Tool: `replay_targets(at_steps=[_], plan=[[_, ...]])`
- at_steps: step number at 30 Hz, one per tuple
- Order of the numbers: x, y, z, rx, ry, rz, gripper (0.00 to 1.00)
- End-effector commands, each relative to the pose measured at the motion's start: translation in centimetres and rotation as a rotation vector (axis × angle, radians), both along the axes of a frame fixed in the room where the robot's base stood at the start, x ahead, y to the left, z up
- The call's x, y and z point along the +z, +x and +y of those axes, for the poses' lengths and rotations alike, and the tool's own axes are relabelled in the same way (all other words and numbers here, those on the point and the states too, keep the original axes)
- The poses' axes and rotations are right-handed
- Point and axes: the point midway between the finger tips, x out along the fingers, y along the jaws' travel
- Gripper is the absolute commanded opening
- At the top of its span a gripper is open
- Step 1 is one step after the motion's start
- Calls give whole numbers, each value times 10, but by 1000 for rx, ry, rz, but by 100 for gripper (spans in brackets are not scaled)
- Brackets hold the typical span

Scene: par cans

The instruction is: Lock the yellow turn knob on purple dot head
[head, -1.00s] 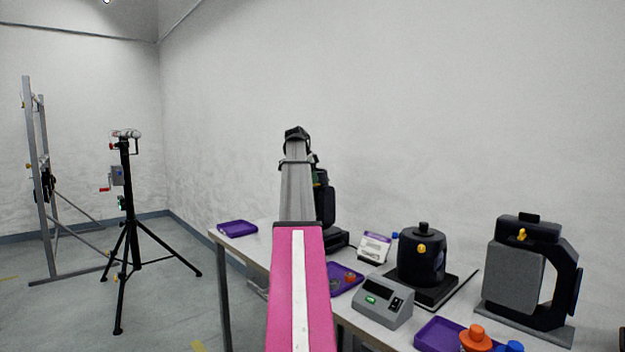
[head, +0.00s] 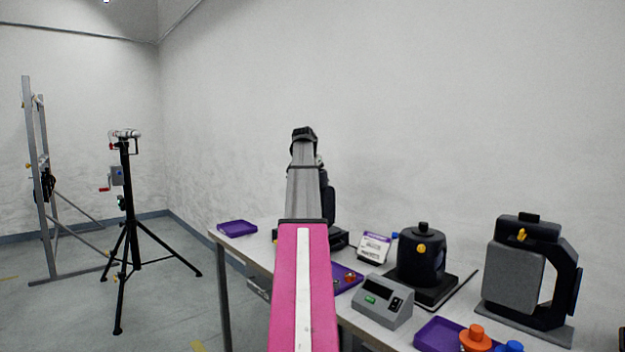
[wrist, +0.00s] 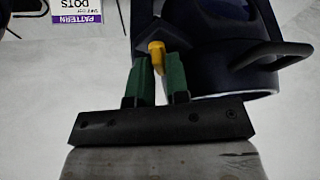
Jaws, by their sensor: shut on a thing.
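In the wrist view, my gripper (wrist: 159,72) has green fingers on either side of a yellow turn knob (wrist: 156,52) and is shut on it. The knob sits beside a dark, rounded lamp head (wrist: 215,60) with a black handle loop at its right. A card reading "PATTERN DOTS" (wrist: 77,12) with a purple band lies at the upper left. In the head view, my arm hides my gripper and most of a black fixture (head: 328,203) on the table. Whether the knob is locked cannot be told.
The table (head: 258,252) also holds a card (head: 375,247), a black can with a yellow knob (head: 421,262), a grey box (head: 382,302), a yoked fixture (head: 525,265) and purple trays (head: 237,228). A black tripod (head: 125,220) and a metal frame stand left.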

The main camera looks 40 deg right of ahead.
Motion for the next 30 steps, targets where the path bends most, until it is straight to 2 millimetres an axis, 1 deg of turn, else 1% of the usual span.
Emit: replay_targets(at_steps=[6,15,21,30], plan=[[0,-1,-1,205,0,-2,0],[0,-1,-1,459,0,-1,0],[0,-1,-2,581,0,-1,0],[0,-2,-2,672,0,0,0]])
